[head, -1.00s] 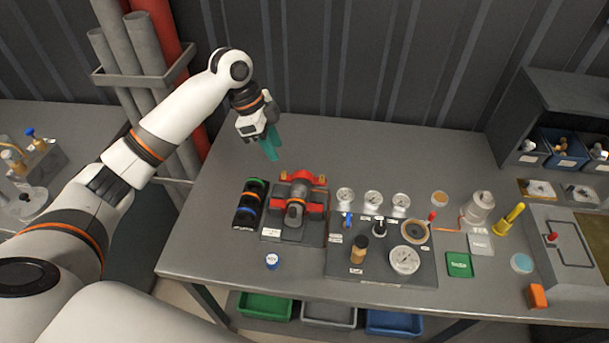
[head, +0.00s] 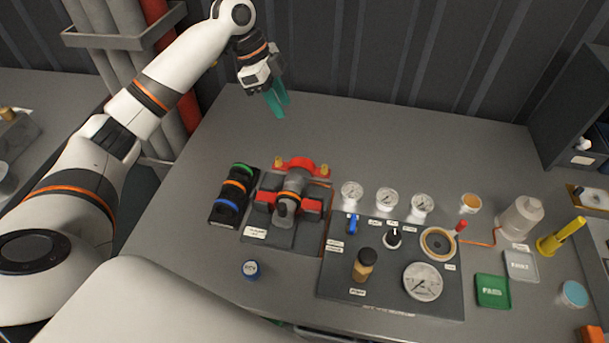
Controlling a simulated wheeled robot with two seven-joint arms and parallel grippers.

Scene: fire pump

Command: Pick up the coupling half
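A red coupling half (head: 301,164) with brass-coloured bolts at its ends shows at the back of the pump fixture on the bench. More red and dark grey clamp parts sit around the grey pipe body (head: 290,188) in front of it. I cannot tell whether the red piece touches the pipe body. My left gripper (head: 277,100) has teal fingers and hangs above the back of the bench, behind and slightly left of the red piece, apart from it. Its two fingers look separated, with nothing between them. My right gripper is not in view.
A rack of coloured rings (head: 232,194) stands left of the fixture. A gauge panel (head: 340,283) with a valve and knobs lies to the right. The back of the bench (head: 390,140) is clear. The wall stands close behind.

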